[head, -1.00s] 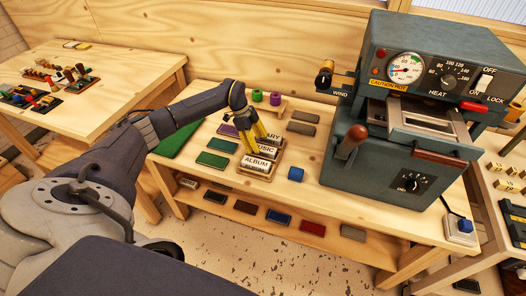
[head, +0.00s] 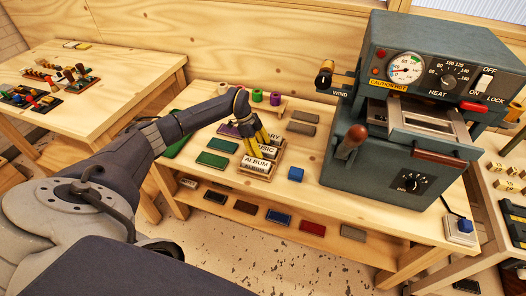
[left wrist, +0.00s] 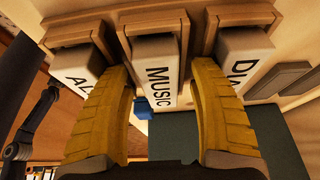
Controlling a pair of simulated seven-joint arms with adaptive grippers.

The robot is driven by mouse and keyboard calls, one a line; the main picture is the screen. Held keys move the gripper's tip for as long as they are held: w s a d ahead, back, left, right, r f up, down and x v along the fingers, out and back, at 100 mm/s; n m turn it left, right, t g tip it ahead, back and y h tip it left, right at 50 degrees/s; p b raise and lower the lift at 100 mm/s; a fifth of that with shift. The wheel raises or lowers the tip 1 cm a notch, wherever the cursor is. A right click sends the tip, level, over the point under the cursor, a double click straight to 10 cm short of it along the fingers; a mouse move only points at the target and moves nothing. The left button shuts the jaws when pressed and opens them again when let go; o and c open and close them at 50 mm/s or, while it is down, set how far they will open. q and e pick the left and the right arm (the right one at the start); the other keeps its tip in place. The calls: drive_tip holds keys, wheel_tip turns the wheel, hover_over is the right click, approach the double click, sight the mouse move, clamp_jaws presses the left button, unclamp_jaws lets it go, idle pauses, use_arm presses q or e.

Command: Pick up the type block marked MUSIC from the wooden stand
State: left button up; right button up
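The type block marked MUSIC (left wrist: 158,72) sits in the middle slot of the wooden stand (left wrist: 122,22). In the head view the MUSIC block (head: 265,149) is partly hidden by my left gripper (head: 257,147), and the stand (head: 254,174) is on the table. In the left wrist view my left gripper (left wrist: 163,115) is open, with one yellow finger on each side of the MUSIC block and gaps between. The ALBUM block (left wrist: 82,75) is left of the fingers and the DIARY block (left wrist: 243,62) right of them. My right gripper is not in view.
A large grey hot press (head: 400,150) stands right of the stand.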

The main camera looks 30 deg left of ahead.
use_arm(q)
clamp_jaws()
idle(0.4)
